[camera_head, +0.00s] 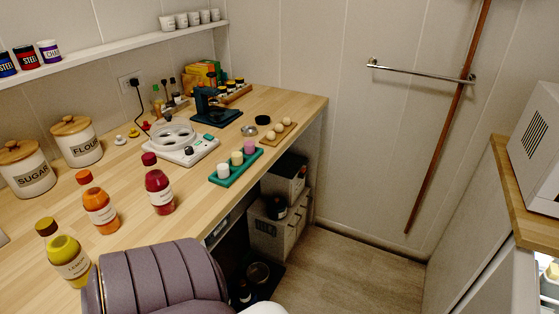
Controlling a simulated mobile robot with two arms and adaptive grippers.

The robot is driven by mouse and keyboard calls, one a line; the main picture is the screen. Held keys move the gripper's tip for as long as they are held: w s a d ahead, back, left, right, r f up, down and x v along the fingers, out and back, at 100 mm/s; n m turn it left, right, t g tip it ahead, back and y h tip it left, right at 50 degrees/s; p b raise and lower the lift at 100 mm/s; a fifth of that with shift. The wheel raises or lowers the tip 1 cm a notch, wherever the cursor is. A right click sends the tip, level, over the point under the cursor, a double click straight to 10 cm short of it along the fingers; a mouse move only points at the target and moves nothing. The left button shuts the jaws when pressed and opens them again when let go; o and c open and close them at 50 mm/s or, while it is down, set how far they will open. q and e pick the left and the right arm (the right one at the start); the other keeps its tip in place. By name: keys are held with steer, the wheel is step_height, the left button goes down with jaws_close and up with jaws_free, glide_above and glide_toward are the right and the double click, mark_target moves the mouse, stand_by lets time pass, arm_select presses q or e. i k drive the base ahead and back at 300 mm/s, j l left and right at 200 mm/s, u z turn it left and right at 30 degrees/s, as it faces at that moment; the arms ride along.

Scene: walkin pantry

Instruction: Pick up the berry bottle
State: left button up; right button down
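A dark red bottle (159,199) with a dark red cap and a white label stands on the wooden counter, left of centre in the head view. Its label is too small to read; by colour it looks like the berry bottle. An orange bottle (101,216) and a yellow bottle (70,267) stand to its left and nearer to me in a slanting row. Neither of my grippers shows in the head view.
A purple padded chair back (160,280) stands at the counter's front edge, near the bottles. Sugar (28,178) and flour (80,150) canisters stand behind left. Floor (360,270) is clear at right.

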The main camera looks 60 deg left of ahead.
mark_target(156, 183)
steer(key=u, duration=2.65)
